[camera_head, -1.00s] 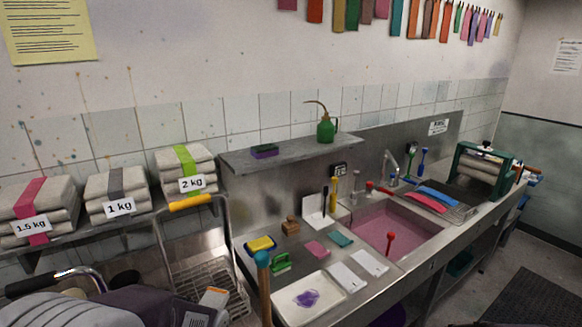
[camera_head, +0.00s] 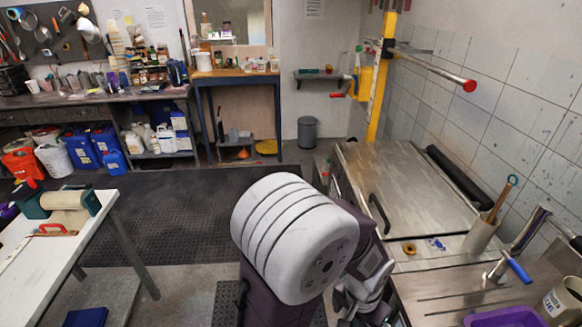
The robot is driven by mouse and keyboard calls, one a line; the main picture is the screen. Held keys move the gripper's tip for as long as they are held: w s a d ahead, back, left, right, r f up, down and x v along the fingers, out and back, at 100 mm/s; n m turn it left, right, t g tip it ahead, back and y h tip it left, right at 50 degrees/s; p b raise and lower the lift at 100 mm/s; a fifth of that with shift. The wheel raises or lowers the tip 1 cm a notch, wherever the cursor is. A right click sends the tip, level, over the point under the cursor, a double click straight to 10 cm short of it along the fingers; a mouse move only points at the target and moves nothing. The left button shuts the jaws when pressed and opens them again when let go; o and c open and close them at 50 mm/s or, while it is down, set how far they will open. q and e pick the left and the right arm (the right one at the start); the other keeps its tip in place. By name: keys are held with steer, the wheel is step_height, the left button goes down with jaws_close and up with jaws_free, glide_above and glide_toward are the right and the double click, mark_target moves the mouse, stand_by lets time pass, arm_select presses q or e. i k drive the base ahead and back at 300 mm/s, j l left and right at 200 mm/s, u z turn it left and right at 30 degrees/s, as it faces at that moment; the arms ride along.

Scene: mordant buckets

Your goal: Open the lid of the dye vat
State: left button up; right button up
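The dye vat shows right of centre, with a wide, flat, stained steel lid (camera_head: 410,185). The lid lies shut over the vat. A dark bar handle (camera_head: 379,214) stands at the lid's near left edge. One of my arms rises at the bottom centre, with a large white ribbed joint and dark purple-grey links. It stands left of and in front of the vat and hides part of its near side. I make out no gripper fingers in this view.
A steel counter right of the arm holds a purple tub (camera_head: 507,317), a blue-handled tool (camera_head: 517,268) and a beige pot (camera_head: 483,232). A yellow hoist post (camera_head: 378,95) stands behind the vat. A white table (camera_head: 60,245) is at left. Dark mat floor (camera_head: 190,215) lies open between.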

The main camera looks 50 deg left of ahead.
mark_target(399, 187)
steer(key=u, duration=0.85)
steer(key=i+j+z, duration=0.4)
steer(key=j, duration=0.2)
steer(key=i+j+z, duration=0.4)
steer(key=j, duration=0.35)
steer(key=i+j+z, duration=0.2)
steer(key=j, duration=0.2)
steer(key=i+j+z, duration=0.2)
steer(key=j, duration=0.2)
steer(key=j+z, duration=0.2)
steer(key=j, duration=0.25)
